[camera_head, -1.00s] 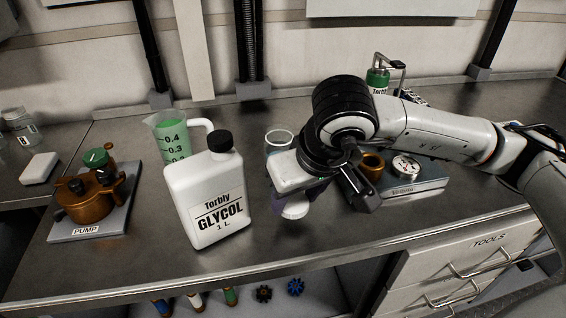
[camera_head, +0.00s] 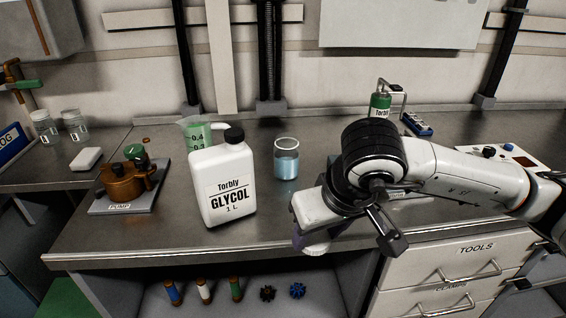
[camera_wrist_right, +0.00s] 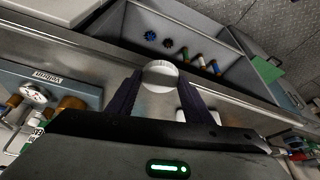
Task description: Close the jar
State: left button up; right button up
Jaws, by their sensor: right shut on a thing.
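An open clear glass jar (camera_head: 287,158) with pale blue liquid stands upright on the bench, right of the glycol jug. My right gripper (camera_head: 313,242) is shut on a white round lid (camera_head: 316,250), holding it near the bench's front edge, in front and a little right of the jar. In the right wrist view the lid (camera_wrist_right: 160,75) sits between the purple fingertips of the gripper (camera_wrist_right: 161,80). The lid is apart from the jar. My left gripper is not in view.
A white glycol jug (camera_head: 222,185) stands left of the jar, with a green-filled measuring jug (camera_head: 196,132) behind it. A copper pump (camera_head: 128,182) is at the left. My right arm partly hides the gauge station. Bench between jar and front edge is clear.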

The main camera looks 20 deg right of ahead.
aim_at(285, 150)
jog(key=u, duration=2.3)
jog(key=k, duration=1.4)
jog(key=z, duration=1.6)
jog(key=i, duration=0.5)
jog(key=z, duration=0.05)
